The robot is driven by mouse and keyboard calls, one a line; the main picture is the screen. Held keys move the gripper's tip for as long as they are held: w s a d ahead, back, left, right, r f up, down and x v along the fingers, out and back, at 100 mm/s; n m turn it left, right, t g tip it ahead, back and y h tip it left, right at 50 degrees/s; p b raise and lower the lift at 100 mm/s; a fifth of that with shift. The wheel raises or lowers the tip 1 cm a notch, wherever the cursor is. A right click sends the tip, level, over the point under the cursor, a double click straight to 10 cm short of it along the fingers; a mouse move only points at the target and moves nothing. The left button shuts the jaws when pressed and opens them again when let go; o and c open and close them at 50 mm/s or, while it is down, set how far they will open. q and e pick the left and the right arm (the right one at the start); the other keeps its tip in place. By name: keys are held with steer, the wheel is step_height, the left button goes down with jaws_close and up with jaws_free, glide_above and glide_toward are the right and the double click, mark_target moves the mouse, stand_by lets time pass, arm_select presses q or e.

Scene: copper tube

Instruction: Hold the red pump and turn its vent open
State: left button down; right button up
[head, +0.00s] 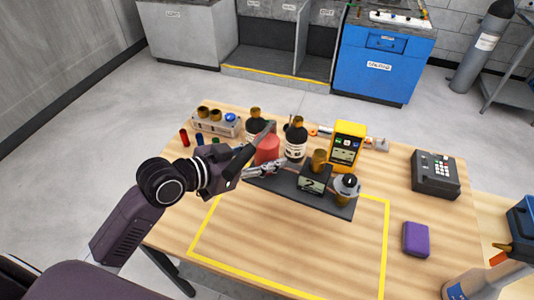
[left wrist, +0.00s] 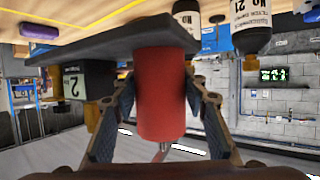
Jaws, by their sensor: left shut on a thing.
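The red pump (head: 267,150) is a red cylinder standing on the dark base plate (head: 338,208), at its left end. My left gripper (head: 262,158) reaches in from the left and is shut on the pump, with one finger on each side. In the left wrist view, which appears upside down, the red pump (left wrist: 161,95) fills the space between the fingers. A small silver fitting (left wrist: 165,147) with a reddish piece shows at its free end; I cannot tell whether this is the vent or how it is set. My right gripper is not in view.
Dark bottles (head: 295,141) stand just behind the pump. A block marked 2 (head: 313,180) and a small jar (head: 346,187) are on the plate to the right. A yellow meter (head: 346,146) stands behind.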

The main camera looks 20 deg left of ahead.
arm_select(q)
steer(key=shift+w+d+f+b, duration=0.1)
steer(key=shift+f+b, duration=3.95)
steer(key=shift+f, duration=2.1)
steer(key=shift+s+f, duration=0.2)
steer(key=shift+f, duration=0.25)
stand_by(0.6)
